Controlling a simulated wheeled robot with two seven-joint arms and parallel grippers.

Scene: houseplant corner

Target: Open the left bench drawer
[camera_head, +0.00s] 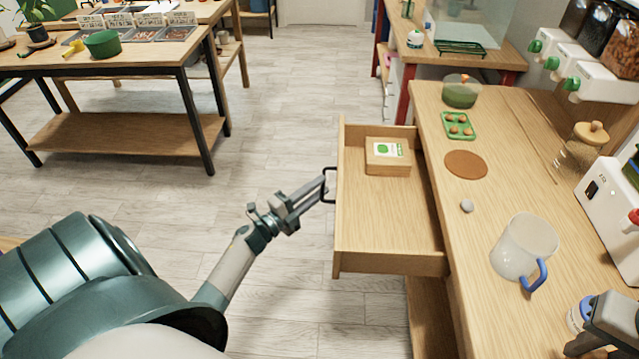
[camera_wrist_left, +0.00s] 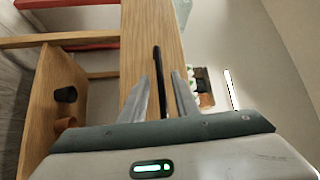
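The bench drawer (camera_head: 385,228) stands pulled well out of the wooden bench, to the left of its top. Its dark bar handle (camera_head: 328,186) is on the left-facing front; it also shows in the left wrist view as a black bar (camera_wrist_left: 157,62). My left gripper (camera_head: 317,189) is at the handle, its fingers pointing at the drawer front. In the left wrist view the fingers stand apart on either side of the bar, with gaps beside it. A small wooden box (camera_head: 388,168) with a green-and-white label lies inside the drawer.
The bench top (camera_head: 450,205) holds a clear mug (camera_head: 520,250) with a blue handle, a small grey ball (camera_head: 467,206), a brown disc (camera_head: 466,165), a green tray (camera_head: 458,126) and a green bowl (camera_head: 460,92). Another table (camera_head: 115,65) stands at the upper left. The floor between is clear.

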